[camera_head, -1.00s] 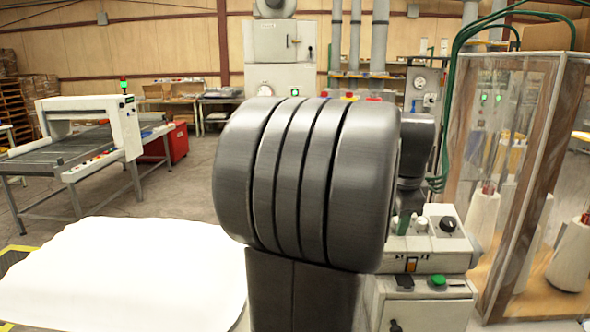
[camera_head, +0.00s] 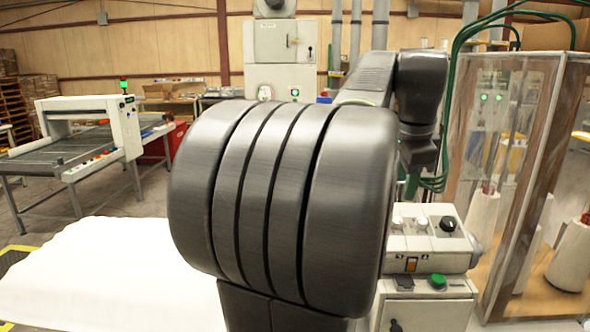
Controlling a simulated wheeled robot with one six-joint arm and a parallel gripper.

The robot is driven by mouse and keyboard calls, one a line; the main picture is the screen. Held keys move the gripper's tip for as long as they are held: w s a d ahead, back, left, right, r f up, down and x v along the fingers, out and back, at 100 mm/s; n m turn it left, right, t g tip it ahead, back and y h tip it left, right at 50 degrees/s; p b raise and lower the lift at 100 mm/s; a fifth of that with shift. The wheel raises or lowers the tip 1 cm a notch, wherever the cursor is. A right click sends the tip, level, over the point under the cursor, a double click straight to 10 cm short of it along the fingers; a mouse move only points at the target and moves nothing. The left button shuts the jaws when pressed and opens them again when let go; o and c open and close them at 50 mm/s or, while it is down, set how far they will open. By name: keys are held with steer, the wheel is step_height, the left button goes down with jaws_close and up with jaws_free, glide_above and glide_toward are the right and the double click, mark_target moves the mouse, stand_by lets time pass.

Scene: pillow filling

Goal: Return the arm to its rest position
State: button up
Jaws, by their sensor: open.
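My arm (camera_head: 285,195) fills the middle of the head view, with a large dark ribbed joint closest to the camera. Behind it a grey link runs to a dark joint (camera_head: 420,85) at the upper right, which bends downward in front of the machine. A white pillow or cloth (camera_head: 100,275) lies at the lower left, partly covered by the arm.
A machine with a control box (camera_head: 432,240), black knob and green button stands close on the right. A clear-walled cabinet (camera_head: 520,170) with white cones is farther right. A roller conveyor (camera_head: 70,150) stands at the left. Grey floor is open between conveyor and white cloth.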

mark_target(398, 221)
steer(key=x, duration=1.1)
steer(key=shift+f+n+b, duration=0.1)
steer(key=shift+n+b, duration=0.3)
steer(key=shift+s+n+b, duration=0.1)
steer(key=shift+n+b, duration=0.45)
steer(key=shift+n, duration=0.15)
steer(key=n+b, duration=0.2)
steer(key=n, duration=0.1)
steer(key=shift+n+t+b, duration=0.3)
steer(key=shift+n+b, duration=0.1)
steer(key=n+b, duration=0.5)
steer(key=n, duration=0.1)
steer(key=p+v, duration=0.1)
steer(key=v, duration=0.7)
steer(key=shift+s, duration=0.15)
